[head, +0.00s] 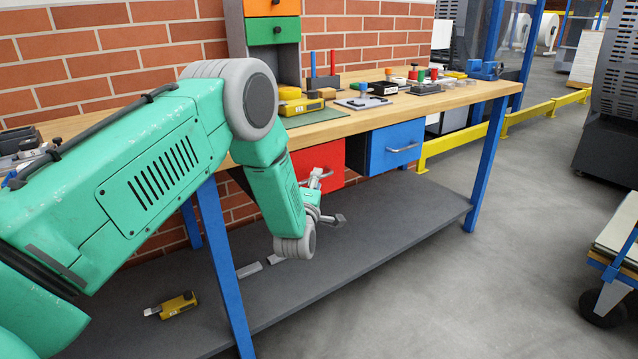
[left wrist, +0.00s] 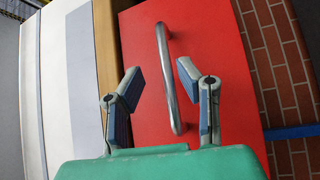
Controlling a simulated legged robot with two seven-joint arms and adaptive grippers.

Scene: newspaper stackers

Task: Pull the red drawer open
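The red drawer (head: 322,165) hangs under the workbench, left of the blue drawer, and is partly hidden by my left arm. In the left wrist view the red drawer's front (left wrist: 205,45) fills the middle, with its metal bar handle (left wrist: 168,80) running up and down the picture. My left gripper (head: 327,198) is in front of the red drawer. In the left wrist view my left gripper (left wrist: 160,73) has its fingers apart, one on each side of the handle's line, with nothing clamped between them. My right gripper is not in view.
The blue drawer (head: 397,147) is beside the red one. The wooden benchtop (head: 340,127) carries blocks and tools. A grey lower shelf (head: 370,225) holds a yellow tool (head: 178,304). A blue bench leg (head: 224,270) stands near my arm. Floor in front is clear.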

